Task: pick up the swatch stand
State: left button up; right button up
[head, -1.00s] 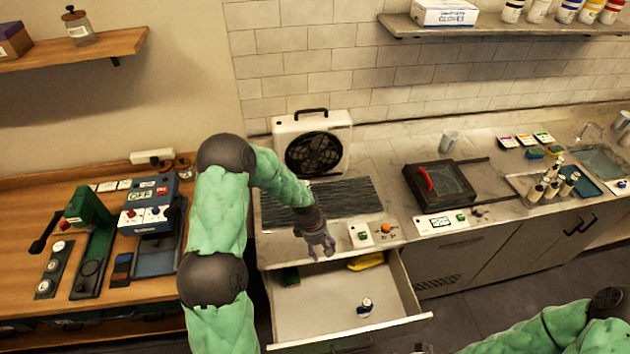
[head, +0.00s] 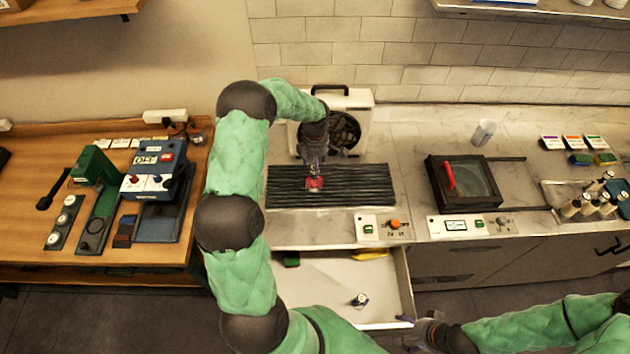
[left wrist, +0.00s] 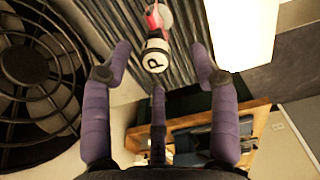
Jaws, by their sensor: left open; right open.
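No thing in view is plainly marked as the swatch stand. A small red and white piece (head: 315,183) is on the dark ribbed mat (head: 360,186), just below my left gripper (head: 314,165). In the left wrist view it shows as a white and black round piece (left wrist: 155,57) marked "P", with red behind it. The left gripper's purple fingers (left wrist: 155,78) are spread wide and empty, with the piece beyond them. My right gripper (head: 418,333) is low at the bottom edge, open, partly cut off, by the drawer.
A fan (head: 345,128) stands close behind the left gripper. An open drawer (head: 310,303) below the counter holds a small bottle (head: 359,300). A black tray with a red handle (head: 449,175) stands to the right. Green and blue machines stand on the wooden table (head: 25,225).

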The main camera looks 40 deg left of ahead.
pick_arm(q)
jog(key=shift+w+a+f+p, duration=0.1)
jog(key=shift+f+p, duration=0.15)
jog(key=shift+f, duration=0.65)
jog(key=shift+a+f+p, duration=0.15)
jog(key=shift+f+p, duration=0.15)
jog(key=shift+f, duration=0.65)
jog(key=shift+w+a+f+p, duration=0.1)
jog(key=shift+f+p, duration=0.15)
jog(key=shift+f, duration=0.65)
jog(key=shift+c, duration=0.3)
grip_shut()
